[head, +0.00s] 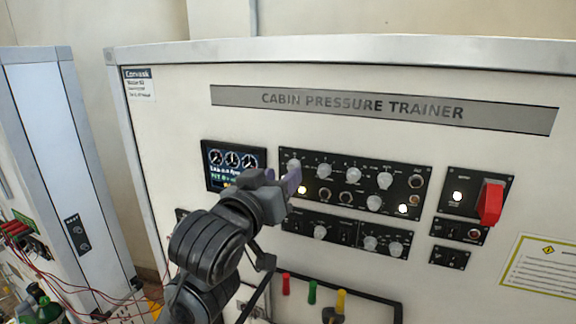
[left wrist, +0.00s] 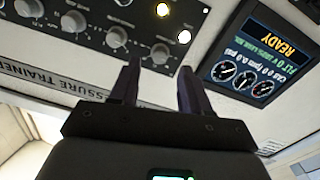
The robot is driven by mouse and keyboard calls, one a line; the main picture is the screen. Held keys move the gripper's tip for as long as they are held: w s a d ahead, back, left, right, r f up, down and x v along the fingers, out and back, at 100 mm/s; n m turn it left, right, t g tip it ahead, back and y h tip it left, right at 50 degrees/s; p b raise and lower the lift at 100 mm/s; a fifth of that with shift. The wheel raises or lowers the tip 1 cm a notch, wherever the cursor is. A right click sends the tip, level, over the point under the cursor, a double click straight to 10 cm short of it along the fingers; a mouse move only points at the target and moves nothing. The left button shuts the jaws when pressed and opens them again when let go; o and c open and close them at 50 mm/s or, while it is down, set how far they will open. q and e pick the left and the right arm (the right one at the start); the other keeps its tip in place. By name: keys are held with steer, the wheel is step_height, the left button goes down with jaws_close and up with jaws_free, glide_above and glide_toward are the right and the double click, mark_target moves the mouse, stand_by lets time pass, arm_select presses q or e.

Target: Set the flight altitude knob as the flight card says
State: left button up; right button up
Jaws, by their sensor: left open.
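The upper black control panel (head: 340,158) carries several pale round knobs, including one at its right (head: 385,180); the labels are too small to read, so I cannot tell which is the flight altitude knob. My left gripper (head: 281,181) is at the panel's left end, open and empty. In the left wrist view its two dark fingers (left wrist: 158,78) point toward the panel, with one pale knob (left wrist: 117,37) and another (left wrist: 160,53) just beyond the tips. A white card with a yellow mark (head: 540,266) is at the right; its text is unreadable. My right gripper is not seen.
A display (head: 234,164) is left of the upper panel; it reads READY in the left wrist view (left wrist: 262,50). A red switch cover (head: 489,203) juts out at the right. Red, green and yellow handles (head: 313,292) are below. Red cables (head: 60,270) hang at the left.

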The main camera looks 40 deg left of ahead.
mark_target(291, 168)
arm_select(q)
steer(key=shift+p+x, duration=0.5)
steer(key=shift+x, duration=1.4)
jaws_close()
